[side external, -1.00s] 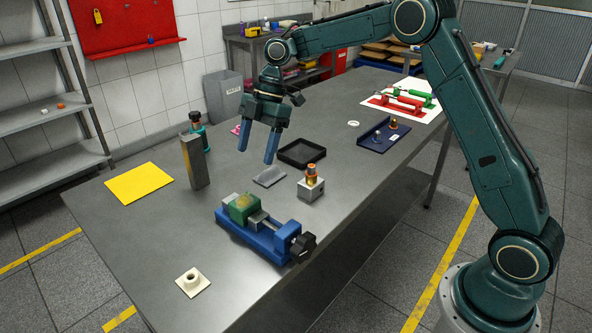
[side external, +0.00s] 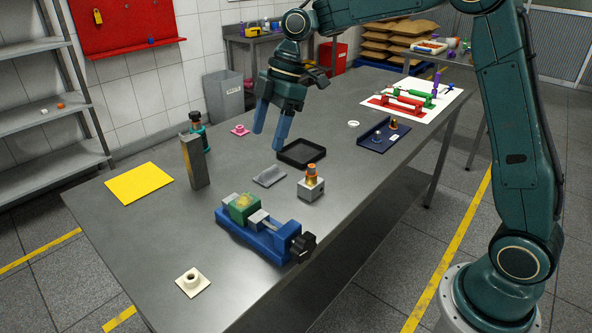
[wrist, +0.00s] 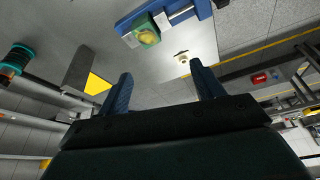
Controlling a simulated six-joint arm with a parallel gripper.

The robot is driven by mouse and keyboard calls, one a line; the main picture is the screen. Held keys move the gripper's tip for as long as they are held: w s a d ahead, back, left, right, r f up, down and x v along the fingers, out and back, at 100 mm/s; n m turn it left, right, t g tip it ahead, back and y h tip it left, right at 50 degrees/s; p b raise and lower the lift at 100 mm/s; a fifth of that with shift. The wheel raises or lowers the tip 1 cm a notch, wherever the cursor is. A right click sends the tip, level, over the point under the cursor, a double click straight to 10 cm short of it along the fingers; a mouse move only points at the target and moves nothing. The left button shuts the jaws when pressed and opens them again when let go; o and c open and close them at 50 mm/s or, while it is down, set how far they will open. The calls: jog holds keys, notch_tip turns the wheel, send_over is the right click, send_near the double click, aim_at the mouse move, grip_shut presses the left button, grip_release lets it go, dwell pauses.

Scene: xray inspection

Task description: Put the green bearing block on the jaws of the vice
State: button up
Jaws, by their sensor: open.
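The green bearing block (side external: 241,207) sits on the jaws of the blue vice (side external: 268,241), at the vice's left end in the side view. In the wrist view the green block (wrist: 146,31) shows at the top, on the blue vice (wrist: 200,8). My gripper (side external: 268,136) is open and empty. It hangs above the table, behind and apart from the vice and block. In the wrist view its two blue fingers (wrist: 160,88) are spread with nothing between them.
A black tray (side external: 301,163), a grey plate (side external: 269,176) and a grey block with an orange-topped part (side external: 311,188) lie between my gripper and the vice. A tall grey block (side external: 195,162) stands left. A white flanged part (side external: 193,282) lies in front. A yellow sheet (side external: 138,183) lies far left.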

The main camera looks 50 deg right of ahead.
jog(key=s+r+m+t, duration=0.1)
jog(key=s+r+m, duration=0.35)
jog(key=s, duration=0.25)
jog(key=s+d+m+t+h, duration=0.1)
jog(key=s+m, duration=0.4)
jog(key=s, duration=0.6)
jog(key=s+d+f+m+t+h, duration=0.1)
jog(key=s+d+m, duration=0.3)
jog(key=s, duration=0.7)
jog(key=shift+s+f+m+t+h, duration=0.25)
jog(key=shift+s+m+t+h, duration=0.1)
jog(key=shift+m+t+h, duration=0.45)
